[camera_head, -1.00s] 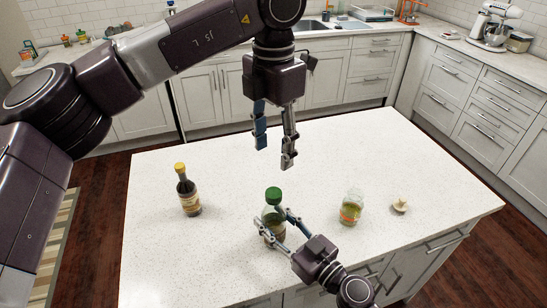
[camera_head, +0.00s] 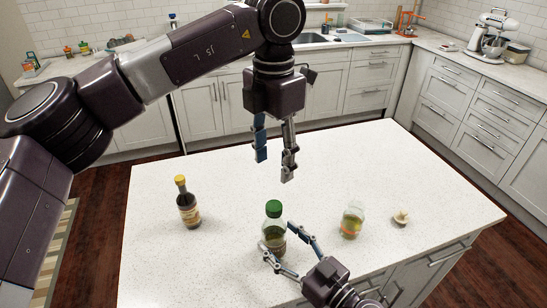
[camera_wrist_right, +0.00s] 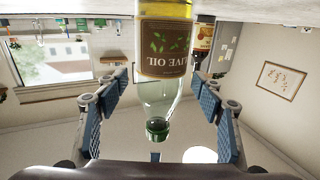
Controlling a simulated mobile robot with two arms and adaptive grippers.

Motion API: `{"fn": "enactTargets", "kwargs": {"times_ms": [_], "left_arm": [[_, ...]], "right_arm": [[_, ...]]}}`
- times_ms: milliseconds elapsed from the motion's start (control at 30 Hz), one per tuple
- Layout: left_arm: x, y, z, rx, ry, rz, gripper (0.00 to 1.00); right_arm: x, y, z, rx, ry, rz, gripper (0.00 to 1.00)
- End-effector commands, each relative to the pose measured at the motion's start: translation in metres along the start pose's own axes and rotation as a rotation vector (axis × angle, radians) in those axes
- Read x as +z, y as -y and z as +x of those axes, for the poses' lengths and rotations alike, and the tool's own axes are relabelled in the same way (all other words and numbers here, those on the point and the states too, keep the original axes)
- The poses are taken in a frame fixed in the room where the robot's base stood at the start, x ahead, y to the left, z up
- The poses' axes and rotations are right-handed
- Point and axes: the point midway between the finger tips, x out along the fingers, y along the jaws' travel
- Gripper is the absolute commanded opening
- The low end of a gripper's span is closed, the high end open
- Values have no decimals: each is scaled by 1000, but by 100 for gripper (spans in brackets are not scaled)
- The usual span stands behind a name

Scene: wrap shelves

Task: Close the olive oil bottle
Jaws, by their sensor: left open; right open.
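The olive oil bottle (camera_head: 273,239) stands upright near the front edge of the white counter. A green cap (camera_head: 273,208) sits at its top. My right gripper (camera_head: 279,236) is open around the lower part of the bottle. In the right wrist view the bottle (camera_wrist_right: 165,50) appears upside down between my open right fingers (camera_wrist_right: 158,78), with space on both sides. The green top (camera_wrist_right: 158,130) shows at the neck; how tightly it sits cannot be told. My left gripper (camera_head: 274,166) points down, open and empty, above and behind the bottle.
A dark bottle with a yellow cap (camera_head: 188,207) stands to the left on the counter (camera_head: 160,265). A clear jar with yellowish contents (camera_head: 352,221) and a small pale object (camera_head: 401,217) are to the right. The counter's back half is clear.

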Motion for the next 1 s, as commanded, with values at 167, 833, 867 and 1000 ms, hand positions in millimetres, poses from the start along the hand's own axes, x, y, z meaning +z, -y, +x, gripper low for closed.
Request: {"fn": "enactTargets", "kwargs": {"times_ms": [167, 833, 867, 1000], "left_arm": [[0, 0, 0, 0, 0, 0, 48], [0, 0, 0, 0, 0, 0, 48], [0, 0, 0, 0, 0, 0, 48], [0, 0, 0, 0, 0, 0, 48]], "right_arm": [[2, 0, -41, 0, 5, 1, 62], [0, 0, -90, -1, 0, -1, 62], [0, 0, -90, -1, 0, -1, 62], [0, 0, -90, -1, 0, -1, 62]]}}
